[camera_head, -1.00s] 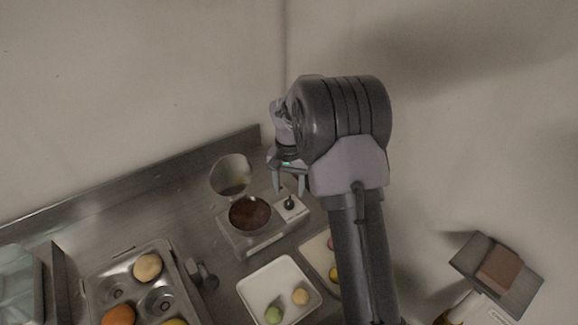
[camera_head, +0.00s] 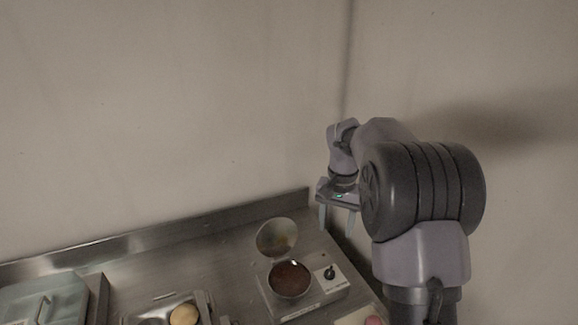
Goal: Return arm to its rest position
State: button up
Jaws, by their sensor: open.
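My gripper (camera_head: 337,218) hangs fingers down above the back right of the steel counter, near the wall corner. Its two fingers are apart and nothing shows between them. My arm rises at the right and hides part of the counter's right end. A small appliance (camera_head: 331,291) with a raised round lid (camera_head: 276,237) and a dark brown round pan (camera_head: 290,279) stands on the counter, below and left of the gripper. The gripper looks clear of it.
The steel counter (camera_head: 200,256) has a raised back edge along the wall. At the bottom left are a metal tray with a tan round item (camera_head: 184,315) and a pale lidded container (camera_head: 45,302). A pink round item (camera_head: 374,321) shows at the bottom edge. The wall above is bare.

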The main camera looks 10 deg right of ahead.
jog(key=s+a+r+n+t+y+b, duration=0.1)
jog(key=s+a+r+t+b, duration=0.1)
jog(key=s+a+b, duration=0.45)
jog(key=s+a+r+n+t+b, duration=0.1)
jog(key=s+a+r+t+b, duration=0.2)
jog(key=s, duration=0.7)
jog(key=s+a+f+b, duration=0.1)
jog(key=s+a+f, duration=0.1)
jog(key=s, duration=0.4)
jog(key=s+a+f+y+b, duration=0.1)
jog(key=s+a+f, duration=0.2)
jog(key=s, duration=0.3)
jog(key=shift+s+a+f+n+t, duration=0.2)
jog(key=shift+s+f+n+t, duration=0.15)
jog(key=shift+f, duration=0.4)
jog(key=shift+c, duration=0.2)
